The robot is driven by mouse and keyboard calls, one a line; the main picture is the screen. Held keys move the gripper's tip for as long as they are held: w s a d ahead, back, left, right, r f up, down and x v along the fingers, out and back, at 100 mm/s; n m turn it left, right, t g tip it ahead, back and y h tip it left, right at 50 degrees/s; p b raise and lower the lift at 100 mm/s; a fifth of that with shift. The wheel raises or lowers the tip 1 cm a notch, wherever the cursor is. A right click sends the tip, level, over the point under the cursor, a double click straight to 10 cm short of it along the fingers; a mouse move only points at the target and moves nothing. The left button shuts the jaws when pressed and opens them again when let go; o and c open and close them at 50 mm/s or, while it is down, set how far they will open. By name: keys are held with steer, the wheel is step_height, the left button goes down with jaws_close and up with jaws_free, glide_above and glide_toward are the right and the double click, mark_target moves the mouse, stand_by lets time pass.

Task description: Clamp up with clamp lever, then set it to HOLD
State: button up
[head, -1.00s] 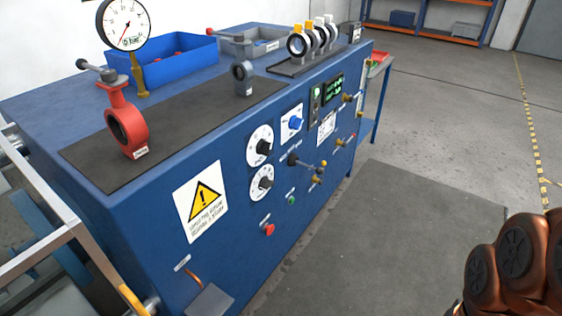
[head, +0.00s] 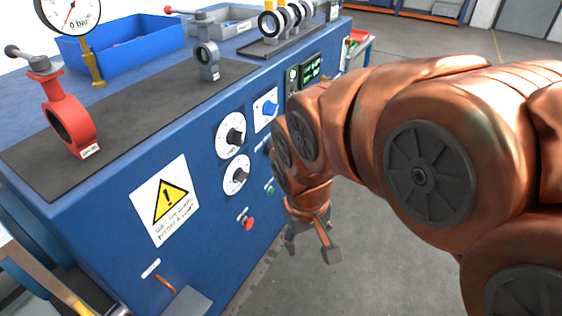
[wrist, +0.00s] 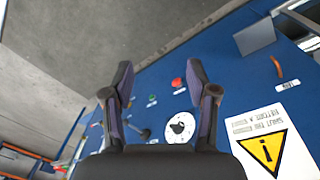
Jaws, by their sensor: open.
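My gripper (head: 311,248) hangs in front of the blue bench's front panel, fingers pointing down, open and empty. In the wrist view its two fingers (wrist: 159,85) are spread wide, with a red push button (wrist: 177,83) and a white dial (wrist: 180,127) seen between and beyond them. A dark-knobbed lever (wrist: 145,133) shows on the panel in the wrist view, between the fingers; in the head view my arm hides this area. I cannot read any label that marks the clamp lever or its HOLD position.
The blue bench (head: 110,190) carries a red valve (head: 68,122), a small grey valve (head: 207,58) and a blue bin (head: 140,42). Its panel has two white dials, a blue switch (head: 268,108) and a yellow warning sign (head: 168,202). The grey floor (head: 385,262) in front is open.

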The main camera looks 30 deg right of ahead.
steer(key=w+d+f+t+h+b, duration=0.2)
steer(key=w+d+t+b, duration=0.5)
steer(key=w+d+b, duration=0.7)
steer(key=w+d+f+t+h+b, duration=0.25)
steer(key=w+d+t+b, duration=0.45)
steer(key=w+d, duration=0.85)
steer(key=w+a+f+n+t+y+b, duration=0.1)
steer(key=w+a+f+n+y+b, duration=0.1)
steer(key=f+n+y+b, duration=0.35)
steer(key=w+a+f+n+t+y+b, duration=0.1)
steer(key=w+a+f+n+y+b, duration=0.1)
steer(key=f+y+b, duration=0.7)
steer(key=w+b, duration=0.1)
steer(key=w+a+h+b, duration=0.1)
steer(key=w+b, duration=0.1)
steer(key=w+f+h+b, duration=0.1)
steer(key=w, duration=0.1)
steer(key=shift+w+a+b, duration=0.2)
steer(key=shift+a+b, duration=0.1)
steer(key=shift+a, duration=0.1)
steer(key=shift+w+a+r, duration=0.2)
steer(key=shift+w, duration=0.3)
steer(key=shift+c, duration=0.4)
jaws_close()
